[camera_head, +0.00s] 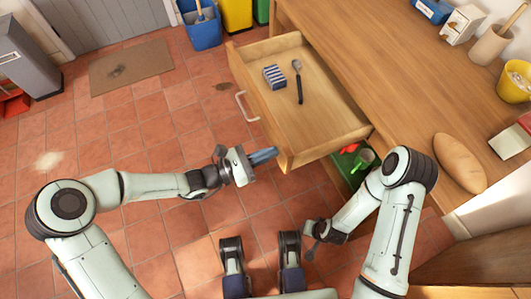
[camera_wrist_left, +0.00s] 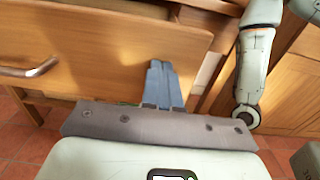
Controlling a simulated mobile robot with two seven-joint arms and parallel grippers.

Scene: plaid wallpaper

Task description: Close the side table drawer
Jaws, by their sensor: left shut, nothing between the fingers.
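The side table drawer (camera_head: 322,128) is wooden and stands pulled out to the left from under the wooden top (camera_head: 370,60). Its front has a pale metal handle (camera_head: 241,106), which also shows in the left wrist view (camera_wrist_left: 28,68). My left gripper (camera_head: 263,155) is shut and empty, its blue-grey fingers at the near end of the drawer front. In the left wrist view the fingers (camera_wrist_left: 160,82) lie over the drawer front near its edge; I cannot tell whether they touch it. My right gripper (camera_head: 310,240) hangs low near the cabinet, its jaws unclear.
In the drawer lie a striped blue box (camera_head: 274,77) and a dark spoon (camera_head: 298,80). A lower green-lined compartment (camera_head: 350,172) holds red and green items. Bread (camera_head: 459,164) and a yellow pot (camera_head: 515,82) stand on the top. The tiled floor at left is mostly clear.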

